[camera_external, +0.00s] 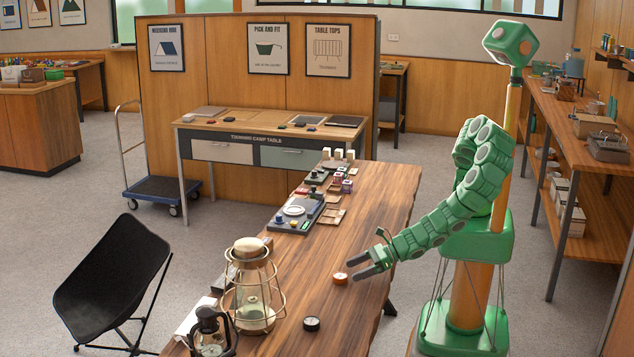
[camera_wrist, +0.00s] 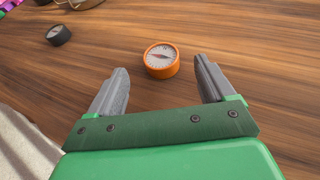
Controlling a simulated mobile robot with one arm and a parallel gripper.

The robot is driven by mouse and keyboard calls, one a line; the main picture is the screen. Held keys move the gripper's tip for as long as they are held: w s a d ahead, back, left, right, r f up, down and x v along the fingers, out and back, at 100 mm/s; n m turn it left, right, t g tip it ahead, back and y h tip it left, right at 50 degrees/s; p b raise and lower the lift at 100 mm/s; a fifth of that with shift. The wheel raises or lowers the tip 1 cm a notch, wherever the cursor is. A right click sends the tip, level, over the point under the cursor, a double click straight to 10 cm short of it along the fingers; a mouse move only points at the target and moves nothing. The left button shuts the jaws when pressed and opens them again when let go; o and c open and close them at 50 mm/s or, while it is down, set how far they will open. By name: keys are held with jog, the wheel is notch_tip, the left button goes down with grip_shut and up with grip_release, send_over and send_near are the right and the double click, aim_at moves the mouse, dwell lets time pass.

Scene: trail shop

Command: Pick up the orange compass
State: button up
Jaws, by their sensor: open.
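The orange compass (camera_external: 340,278) is a small round disc lying flat on the wooden table (camera_external: 345,330), near its right edge. In the wrist view the orange compass (camera_wrist: 161,60) shows a pale dial, just beyond and between the fingertips. My gripper (camera_external: 356,269) is open and empty, low over the table, its fingers pointing at the compass. In the wrist view both grey fingers of my gripper (camera_wrist: 160,72) are spread wide. Whether a fingertip touches the compass, I cannot tell.
A black compass (camera_external: 311,324) lies nearer the camera; a dark round thing also shows in the wrist view (camera_wrist: 59,35). Farther back are a tray (camera_external: 290,222) and small boxes. Wood around the orange compass is clear.

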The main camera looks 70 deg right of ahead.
aim_at(342, 275)
jog(key=shift+x, duration=2.35)
jog(key=shift+c, duration=0.4)
jog(key=c, duration=1)
jog(key=shift+r, duration=0.1)
jog(key=shift+c, duration=0.2)
